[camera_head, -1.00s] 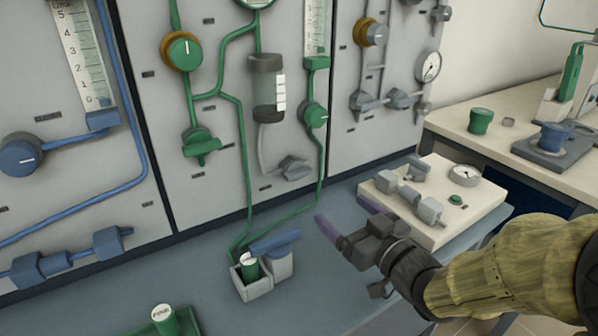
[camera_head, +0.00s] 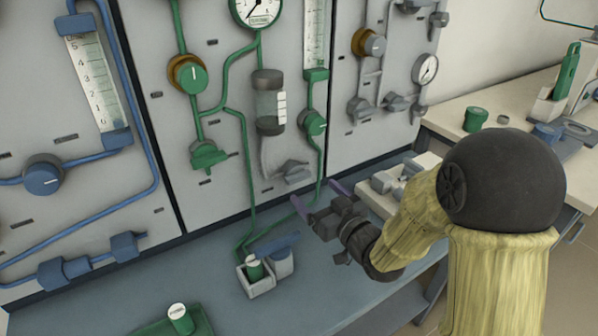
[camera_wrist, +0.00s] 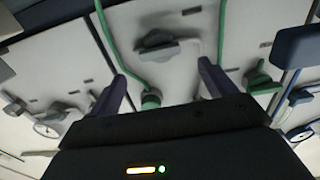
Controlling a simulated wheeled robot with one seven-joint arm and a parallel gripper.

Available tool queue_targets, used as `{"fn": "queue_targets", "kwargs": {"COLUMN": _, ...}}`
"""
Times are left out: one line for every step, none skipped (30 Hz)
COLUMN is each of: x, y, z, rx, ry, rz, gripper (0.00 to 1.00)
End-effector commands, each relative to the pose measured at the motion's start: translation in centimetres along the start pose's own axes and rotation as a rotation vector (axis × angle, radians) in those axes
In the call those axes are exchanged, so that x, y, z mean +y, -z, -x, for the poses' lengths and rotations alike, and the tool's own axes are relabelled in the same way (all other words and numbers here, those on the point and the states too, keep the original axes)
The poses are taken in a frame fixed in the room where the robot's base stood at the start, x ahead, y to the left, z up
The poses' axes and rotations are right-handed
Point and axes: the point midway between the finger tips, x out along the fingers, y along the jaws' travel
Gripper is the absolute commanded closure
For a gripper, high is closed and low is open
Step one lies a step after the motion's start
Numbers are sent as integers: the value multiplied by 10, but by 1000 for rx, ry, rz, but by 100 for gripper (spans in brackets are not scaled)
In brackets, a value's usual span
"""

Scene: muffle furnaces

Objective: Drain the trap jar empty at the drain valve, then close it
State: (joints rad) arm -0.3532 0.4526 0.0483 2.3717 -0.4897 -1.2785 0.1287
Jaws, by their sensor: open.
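The trap jar (camera_head: 269,103) is a clear cylinder with dark caps and a white scale strip, mounted upright on the middle panel; its liquid level is too small to tell. A grey tube runs from its bottom to the grey drain valve (camera_head: 287,171), low on the panel, with a flat handle. In the wrist view the drain valve (camera_wrist: 157,46) shows beyond and between my fingers. My gripper (camera_head: 317,195) is open and empty, below and slightly right of the valve, apart from it. My gripper (camera_wrist: 160,70) shows both purple fingers spread in the wrist view.
A grey holder (camera_head: 262,290) with a green cylinder and a blue-handled piece stands on the bench below. A pale block (camera_head: 372,198) with grey fittings is right of my gripper. A green tray (camera_head: 203,326) lies at front.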

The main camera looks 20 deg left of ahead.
Motion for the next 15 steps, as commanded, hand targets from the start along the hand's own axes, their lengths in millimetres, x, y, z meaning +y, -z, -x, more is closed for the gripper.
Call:
{"fn": "queue_targets", "kwargs": {"x": -1, "y": 2, "z": -10, "rx": 0, "ry": 3, "rz": 0, "gripper": 16}}
{"fn": "queue_targets", "kwargs": {"x": -1, "y": 2, "z": -15, "rx": 0, "ry": 3, "rz": 0, "gripper": 16}}
{"fn": "queue_targets", "kwargs": {"x": -1, "y": 2, "z": -22, "rx": 1, "ry": 3, "rz": 0, "gripper": 16}}
{"fn": "queue_targets", "kwargs": {"x": -1, "y": 2, "z": -27, "rx": 0, "ry": 3, "rz": 0, "gripper": 16}}
{"fn": "queue_targets", "kwargs": {"x": -1, "y": 2, "z": -33, "rx": 0, "ry": 2, "rz": 0, "gripper": 16}}
{"fn": "queue_targets", "kwargs": {"x": 0, "y": 2, "z": -40, "rx": 0, "ry": 2, "rz": 0, "gripper": 16}}
{"fn": "queue_targets", "kwargs": {"x": 0, "y": 2, "z": -45, "rx": 0, "ry": 2, "rz": 0, "gripper": 16}}
{"fn": "queue_targets", "kwargs": {"x": -1, "y": 2, "z": -50, "rx": 1, "ry": 3, "rz": 0, "gripper": 16}}
{"fn": "queue_targets", "kwargs": {"x": -1, "y": 2, "z": -57, "rx": 0, "ry": 3, "rz": 0, "gripper": 16}}
{"fn": "queue_targets", "kwargs": {"x": 0, "y": 2, "z": -62, "rx": 0, "ry": 2, "rz": 0, "gripper": 16}}
{"fn": "queue_targets", "kwargs": {"x": 0, "y": 2, "z": -66, "rx": 0, "ry": 1, "rz": 0, "gripper": 16}}
{"fn": "queue_targets", "kwargs": {"x": 0, "y": 2, "z": -71, "rx": 1, "ry": 1, "rz": 0, "gripper": 16}}
{"fn": "queue_targets", "kwargs": {"x": 0, "y": 2, "z": -74, "rx": 0, "ry": 1, "rz": 0, "gripper": 16}}
{"fn": "queue_targets", "kwargs": {"x": 0, "y": 1, "z": -77, "rx": 0, "ry": 1, "rz": 0, "gripper": 16}}
{"fn": "queue_targets", "kwargs": {"x": 0, "y": 1, "z": -80, "rx": 0, "ry": 1, "rz": 0, "gripper": 16}}
